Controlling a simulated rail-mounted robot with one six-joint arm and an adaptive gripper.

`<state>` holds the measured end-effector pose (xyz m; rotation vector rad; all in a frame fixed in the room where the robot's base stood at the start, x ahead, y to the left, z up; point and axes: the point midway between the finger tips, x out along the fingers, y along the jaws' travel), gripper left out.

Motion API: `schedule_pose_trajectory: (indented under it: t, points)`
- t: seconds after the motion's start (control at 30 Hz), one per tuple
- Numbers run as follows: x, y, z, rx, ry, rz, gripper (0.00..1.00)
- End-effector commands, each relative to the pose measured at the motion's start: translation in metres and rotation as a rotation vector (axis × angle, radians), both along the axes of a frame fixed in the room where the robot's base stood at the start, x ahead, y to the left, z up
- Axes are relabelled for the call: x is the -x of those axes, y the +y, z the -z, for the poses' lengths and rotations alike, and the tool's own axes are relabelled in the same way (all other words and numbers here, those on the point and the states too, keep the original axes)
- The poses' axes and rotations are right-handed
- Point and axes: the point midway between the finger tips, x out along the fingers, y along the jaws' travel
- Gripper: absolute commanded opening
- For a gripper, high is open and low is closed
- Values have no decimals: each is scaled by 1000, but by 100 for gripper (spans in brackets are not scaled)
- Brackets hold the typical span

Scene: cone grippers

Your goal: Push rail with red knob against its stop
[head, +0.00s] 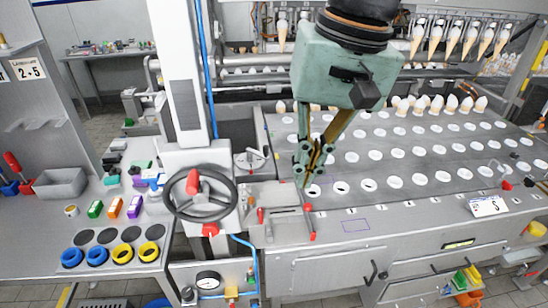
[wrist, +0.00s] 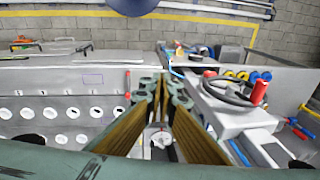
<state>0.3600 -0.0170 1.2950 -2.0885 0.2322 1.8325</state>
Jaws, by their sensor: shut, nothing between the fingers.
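Small red knobs stand on the grey machine deck in the head view. One red knob (head: 308,207) is just below my fingertips, a second red knob (head: 312,236) is nearer the front edge, and another (head: 261,215) is further left. I cannot tell for sure which one belongs to the rail. In the wrist view a red knob (wrist: 127,95) shows left of the fingers. My gripper (head: 304,182) is shut and empty, pointing down over the deck; it also shows in the wrist view (wrist: 165,78). Contact with a knob cannot be made out, and the fingers hide part of the deck.
A black handwheel (head: 201,194) with a red grip stands left of my gripper. A white column (head: 183,80) rises behind it. The deck (head: 345,190) right of my gripper has rows of white-rimmed holes, with cones further back. A grey bin (head: 60,183) is far left.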

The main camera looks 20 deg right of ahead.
Motion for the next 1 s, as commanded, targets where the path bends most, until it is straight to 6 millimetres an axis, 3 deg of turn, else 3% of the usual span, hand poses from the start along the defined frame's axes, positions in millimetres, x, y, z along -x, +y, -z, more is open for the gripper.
schedule_pose_trajectory:
  t: [1.0]
  points:
    - [-104, -60, 41, -236, 213, 407, 0]
